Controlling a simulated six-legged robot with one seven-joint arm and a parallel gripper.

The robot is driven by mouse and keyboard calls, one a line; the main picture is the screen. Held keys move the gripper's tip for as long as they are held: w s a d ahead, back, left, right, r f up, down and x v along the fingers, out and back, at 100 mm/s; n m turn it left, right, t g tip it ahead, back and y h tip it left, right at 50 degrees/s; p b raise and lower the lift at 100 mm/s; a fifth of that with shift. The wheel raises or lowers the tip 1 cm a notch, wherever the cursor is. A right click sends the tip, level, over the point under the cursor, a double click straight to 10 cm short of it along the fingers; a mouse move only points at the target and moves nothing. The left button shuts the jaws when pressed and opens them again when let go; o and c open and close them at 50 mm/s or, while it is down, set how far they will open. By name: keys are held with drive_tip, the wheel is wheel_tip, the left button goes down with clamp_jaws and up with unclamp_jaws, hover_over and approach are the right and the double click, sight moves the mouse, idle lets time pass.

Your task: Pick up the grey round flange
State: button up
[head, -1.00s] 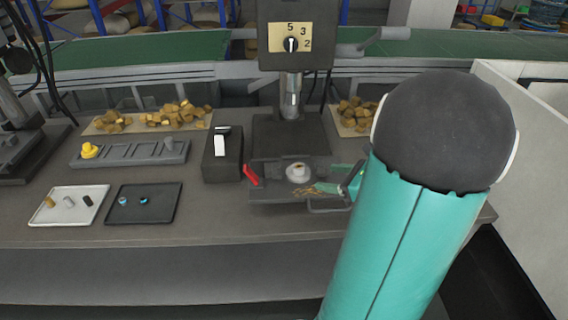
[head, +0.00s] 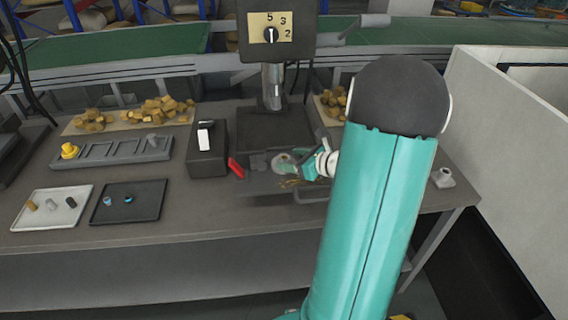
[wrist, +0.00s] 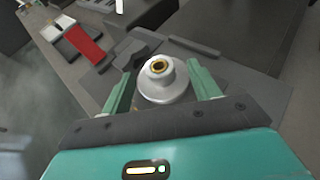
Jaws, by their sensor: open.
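The light grey round flange (wrist: 163,86) has a wide base, a raised hub and a brass-coloured bore. It stands upright on the machine's dark grey plate. In the wrist view my gripper (wrist: 161,72) is open, with one teal finger on each side of the flange and the flange between them; I cannot tell whether either finger touches it. In the head view the flange (head: 281,161) is partly hidden by my gripper (head: 303,166), which reaches in from the right.
A red lever (head: 236,168) and a black box with a white switch (head: 206,148) stand left of the flange. The machine's column (head: 272,88) rises behind it. Another pale flange-like part (head: 443,177) stands at the table's right. A white tray (head: 50,222) and black tray (head: 147,210) lie left.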

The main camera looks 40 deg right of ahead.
drive_tip(key=shift+x, duration=1)
drive_tip(key=c, duration=1.2)
drive_tip(key=shift+o, duration=0.2)
drive_tip(key=shift+r, duration=0.15)
